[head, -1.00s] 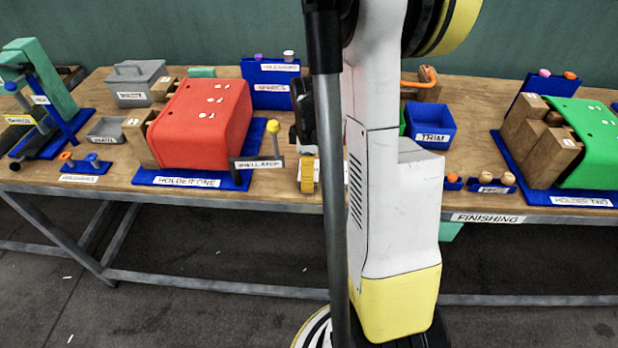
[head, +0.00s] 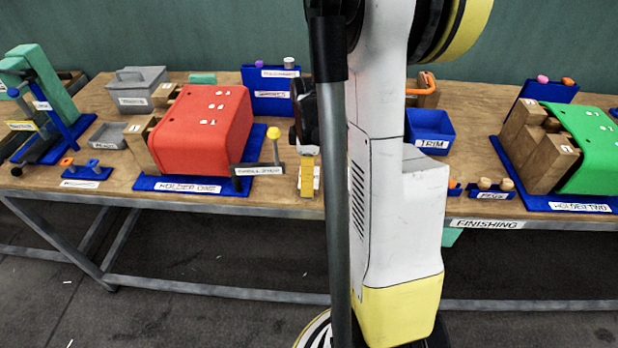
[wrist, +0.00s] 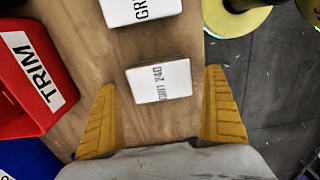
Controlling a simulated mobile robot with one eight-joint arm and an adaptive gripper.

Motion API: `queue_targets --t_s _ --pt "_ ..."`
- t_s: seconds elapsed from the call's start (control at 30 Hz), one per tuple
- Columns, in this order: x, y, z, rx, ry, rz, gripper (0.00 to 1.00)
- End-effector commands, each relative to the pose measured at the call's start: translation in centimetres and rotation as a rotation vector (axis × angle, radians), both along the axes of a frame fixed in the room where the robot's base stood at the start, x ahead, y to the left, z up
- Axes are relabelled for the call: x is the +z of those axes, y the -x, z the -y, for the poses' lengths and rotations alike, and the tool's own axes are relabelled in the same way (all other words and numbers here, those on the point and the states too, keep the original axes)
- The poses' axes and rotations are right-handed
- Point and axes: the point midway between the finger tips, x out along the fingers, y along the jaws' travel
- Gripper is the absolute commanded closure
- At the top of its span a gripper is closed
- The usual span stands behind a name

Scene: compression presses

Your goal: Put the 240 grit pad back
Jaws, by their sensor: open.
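The 240 grit pad (wrist: 160,82) shows in the wrist view as a small block with a white top marked "240". It lies over the wooden bench top, between the two yellow fingers of my gripper (wrist: 162,84). Bare gaps show between the pad and each finger, so the fingers are open and not on it. I cannot tell how high the fingers are above the bench. In the head view the yellow fingertips (head: 307,178) show near the bench's front edge, left of my arm; the pad is not clear there.
Another white-topped block (wrist: 138,10) marked "GR" lies just beyond the pad. A red TRIM bin (wrist: 25,85) stands left in the wrist view. The bench edge and floor lie to the right. In the head view, red holder one (head: 205,130) and a yellow-topped post (head: 274,145) stand left of my gripper.

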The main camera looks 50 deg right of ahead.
Motion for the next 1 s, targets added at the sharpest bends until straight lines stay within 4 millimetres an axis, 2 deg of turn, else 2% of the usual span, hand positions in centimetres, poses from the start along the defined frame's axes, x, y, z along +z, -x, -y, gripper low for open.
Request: queue_targets --t_s 0.03,0.2,0.4,0.6,1.0 --pt "1.6 0.1 0.0 0.0 0.0 0.0 0.02" --pt "5.6 0.0 0.0 0.0 0.0 0.0 0.02" --pt "8.9 0.0 0.0 0.0 0.0 0.0 0.02" --pt "10.0 0.0 0.0 0.0 0.0 0.0 0.02" --pt "10.0 0.0 0.0 0.0 0.0 0.0 0.02"
